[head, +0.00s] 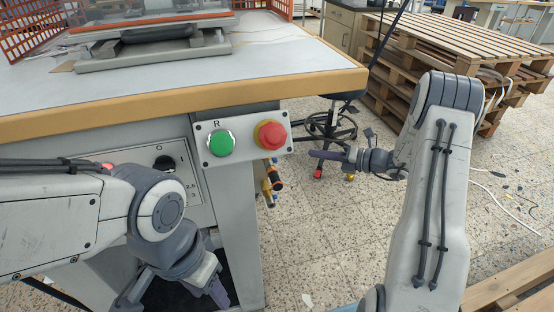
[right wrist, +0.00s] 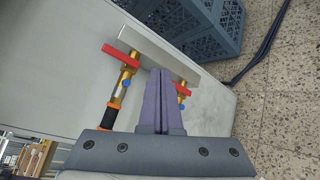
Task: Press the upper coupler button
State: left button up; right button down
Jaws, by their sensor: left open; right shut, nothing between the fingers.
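Two brass couplers with red handles sit on a metal bar in the right wrist view. The left one, apparently the upper coupler (right wrist: 121,88), carries a small blue button (right wrist: 126,83), an orange ring and a black hose end. The other, apparently the lower coupler (right wrist: 183,88), is partly hidden behind my fingers. In the head view the couplers (head: 273,177) show small below the red button, partly hidden. My right gripper (head: 312,154) is shut and empty, apart from them on the right; its fingertips (right wrist: 160,72) point between the couplers. My left gripper (head: 168,299) is open, low by the cabinet.
A panel (head: 206,124) bears a green button (head: 221,143) and a red mushroom button (head: 270,134) beneath the table edge (head: 330,85). Blue crates (right wrist: 205,25) stand beyond the couplers. Pallets (head: 450,60) and a stool (head: 330,125) stand behind. Floor between is clear.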

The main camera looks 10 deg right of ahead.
aim_at(275, 160)
jog(key=a+b, duration=0.2)
jog(key=a, duration=0.6)
jog(key=shift+s+a, duration=0.15)
jog(key=shift+s, duration=0.05)
dwell(1.8)
jog(key=shift+a+p, duration=0.35)
jog(key=shift+a, duration=0.05)
jog(key=shift+a, duration=0.5)
dwell(1.1)
jog(key=shift+d, duration=0.1)
dwell(0.4)
jog(key=shift+d+p, duration=0.5)
jog(key=shift+d, duration=0.35)
